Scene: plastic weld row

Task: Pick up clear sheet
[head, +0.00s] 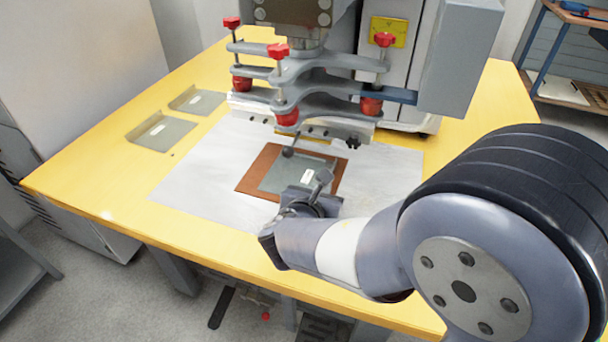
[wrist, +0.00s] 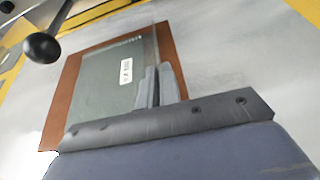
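The clear sheet (head: 285,176) looks grey-green and see-through and has a small white label. It lies on a brown board (head: 250,178) under the press, and it also fills the middle of the wrist view (wrist: 100,82). A thin raised edge shows along its right side. My gripper (head: 325,180) is at that right side, with its two fingers (wrist: 156,78) close together, one on each side of the raised edge. The fingers look shut on this edge, though the contact itself is partly hidden. I cannot see any clear gap between sheet and board.
The press (head: 310,75) with red knobs stands just behind and above the sheet. A dark ball-ended lever (wrist: 43,47) is close by at the left. Two grey sheets (head: 163,133) lie on the yellow table (head: 90,190) at the left. The table's front left is clear.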

